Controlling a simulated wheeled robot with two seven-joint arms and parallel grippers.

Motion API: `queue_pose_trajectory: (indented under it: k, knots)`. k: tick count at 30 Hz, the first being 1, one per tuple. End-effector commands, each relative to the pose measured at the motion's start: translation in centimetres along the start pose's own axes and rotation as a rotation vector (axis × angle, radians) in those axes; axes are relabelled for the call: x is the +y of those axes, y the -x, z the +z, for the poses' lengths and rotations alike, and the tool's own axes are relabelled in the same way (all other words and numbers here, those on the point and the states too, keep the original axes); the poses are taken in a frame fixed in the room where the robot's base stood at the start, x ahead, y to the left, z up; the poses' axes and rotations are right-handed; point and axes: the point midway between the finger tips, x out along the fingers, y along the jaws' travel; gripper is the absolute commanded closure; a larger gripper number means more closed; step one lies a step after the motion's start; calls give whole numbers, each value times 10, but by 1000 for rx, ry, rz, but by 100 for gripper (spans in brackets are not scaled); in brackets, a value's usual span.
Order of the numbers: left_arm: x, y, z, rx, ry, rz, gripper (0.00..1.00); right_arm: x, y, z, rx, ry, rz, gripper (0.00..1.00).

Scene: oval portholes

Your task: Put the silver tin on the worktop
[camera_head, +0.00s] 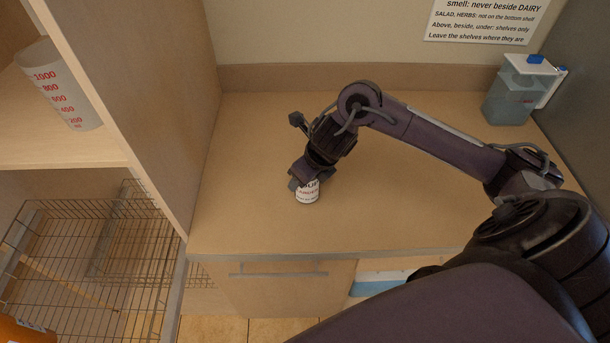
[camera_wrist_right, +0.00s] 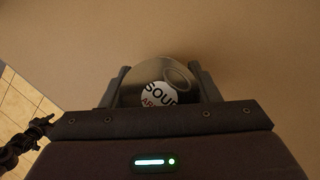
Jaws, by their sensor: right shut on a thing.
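The silver tin (camera_head: 307,194) has a white label with dark and red print, and the word SOUP shows in the right wrist view (camera_wrist_right: 160,94). My right gripper (camera_head: 305,180) is shut on it from above, with one finger on each side of the tin. The tin is upright or nearly so, over the middle of the worktop (camera_head: 400,210). I cannot tell whether its base touches the surface. The gripper covers its upper part in the head view. My left gripper is not in view.
A grey-blue container with a white lid (camera_head: 515,92) stands at the worktop's back right. A tall panel (camera_head: 150,100) borders the left, with a measuring jug (camera_head: 60,88) on a shelf and wire baskets (camera_head: 75,250) beyond. The worktop around the tin is clear.

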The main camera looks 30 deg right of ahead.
Motion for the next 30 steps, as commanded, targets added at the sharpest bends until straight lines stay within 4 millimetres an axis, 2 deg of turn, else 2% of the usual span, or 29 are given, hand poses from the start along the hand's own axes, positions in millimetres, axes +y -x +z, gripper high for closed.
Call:
queue_pose_trajectory:
  k: [12,13,18,26,30]
  knots:
    - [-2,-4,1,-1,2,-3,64,0,-7,-2,-3,0,-1,81]
    - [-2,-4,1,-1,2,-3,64,0,-7,-3,-1,1,-1,44]
    - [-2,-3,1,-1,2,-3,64,0,-6,-2,0,0,0,23]
    - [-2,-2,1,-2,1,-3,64,0,-5,-2,-1,0,0,23]
    - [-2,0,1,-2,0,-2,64,0,3,0,-4,2,-1,23]
